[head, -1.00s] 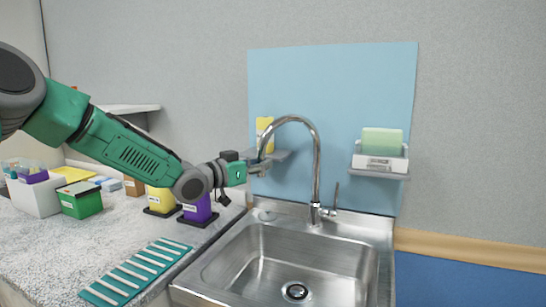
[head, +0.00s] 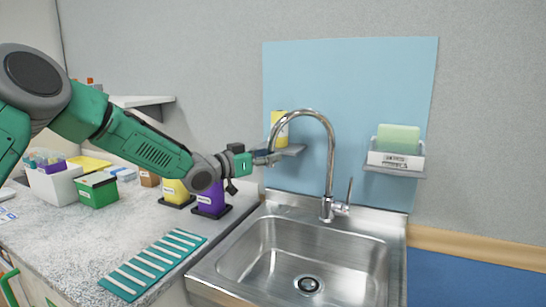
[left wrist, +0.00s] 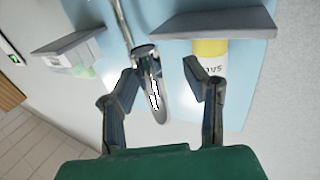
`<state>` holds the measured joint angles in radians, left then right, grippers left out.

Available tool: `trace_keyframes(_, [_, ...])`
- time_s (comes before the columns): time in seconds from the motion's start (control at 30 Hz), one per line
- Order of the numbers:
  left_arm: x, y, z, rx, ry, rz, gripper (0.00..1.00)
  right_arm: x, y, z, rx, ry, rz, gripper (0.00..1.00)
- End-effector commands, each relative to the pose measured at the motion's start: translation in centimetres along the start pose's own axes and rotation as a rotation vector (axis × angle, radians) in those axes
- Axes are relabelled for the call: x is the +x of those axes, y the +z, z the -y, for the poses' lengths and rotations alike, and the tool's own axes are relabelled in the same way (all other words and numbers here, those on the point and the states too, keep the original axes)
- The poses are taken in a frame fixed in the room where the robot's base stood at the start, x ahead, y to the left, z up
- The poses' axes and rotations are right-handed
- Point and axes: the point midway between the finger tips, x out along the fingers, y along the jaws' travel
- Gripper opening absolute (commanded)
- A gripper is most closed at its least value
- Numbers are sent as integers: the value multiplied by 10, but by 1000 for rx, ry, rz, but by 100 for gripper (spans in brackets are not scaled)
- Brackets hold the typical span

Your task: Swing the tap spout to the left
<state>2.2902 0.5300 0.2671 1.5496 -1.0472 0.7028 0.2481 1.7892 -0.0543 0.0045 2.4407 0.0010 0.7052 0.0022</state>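The chrome tap (head: 331,150) stands at the back of the sink, and its curved spout arches up and over to the left. My left gripper (head: 266,158) is at the spout's free end. In the left wrist view the spout end (left wrist: 148,68) lies between the fingers of my left gripper (left wrist: 160,70), close to the left finger. The right finger stands clear of it, so the gripper is open. Whether the left finger touches the spout I cannot tell. My right gripper is not in view.
A small shelf (head: 291,151) with a yellow container (head: 279,128) is on the blue panel (head: 365,90) behind the spout end. A rack with a green sponge (head: 398,138) hangs to the right. The steel sink (head: 245,262) is empty. Purple (head: 211,198) and yellow boxes stand on the counter below my arm.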

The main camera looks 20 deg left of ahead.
Motion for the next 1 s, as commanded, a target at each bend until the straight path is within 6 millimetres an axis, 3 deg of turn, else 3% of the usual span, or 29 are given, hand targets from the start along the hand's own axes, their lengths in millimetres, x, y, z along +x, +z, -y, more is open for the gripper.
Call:
trace_keyframes(0.23, [4, -1, -5, 3, 5, 1, 40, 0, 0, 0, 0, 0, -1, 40])
trace_keyframes(0.37, [-4, -3, -7, 4, 5, 1, 40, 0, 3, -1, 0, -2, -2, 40])
trace_keyframes(0.8, [-93, 0, 2, -3, 2, -4, 40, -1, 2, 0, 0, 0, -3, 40])
trace_keyframes(1.0, [-116, 1, 3, -2, 2, -2, 40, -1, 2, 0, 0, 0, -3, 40])
